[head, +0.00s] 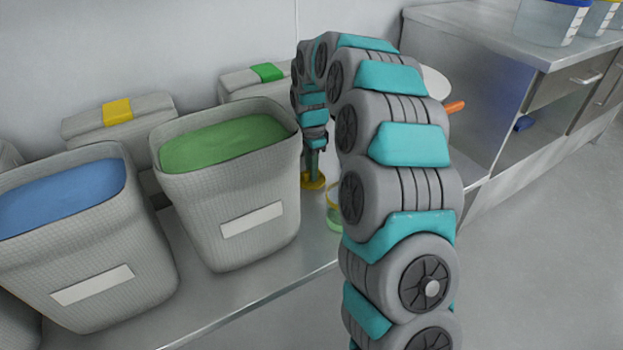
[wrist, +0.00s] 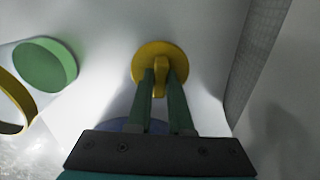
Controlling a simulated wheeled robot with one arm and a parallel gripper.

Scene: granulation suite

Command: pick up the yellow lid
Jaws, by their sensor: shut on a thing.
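The yellow lid (wrist: 160,52) is a round disc with a raised grip in its middle. In the wrist view my gripper (wrist: 160,82) is shut on that grip, one green finger on each side. In the head view the lid (head: 313,181) shows at the foot of my gripper (head: 313,165), right of the bin of green powder. My arm hides part of that area. I cannot tell whether the lid touches the bench.
A clear container with a yellow rim (head: 334,195) and green contents (wrist: 45,66) stands close by. The bin of green powder (head: 240,220) is just left of my gripper, and a bin of blue powder (head: 90,240) is farther left. The steel bench (head: 265,275) is bare in front.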

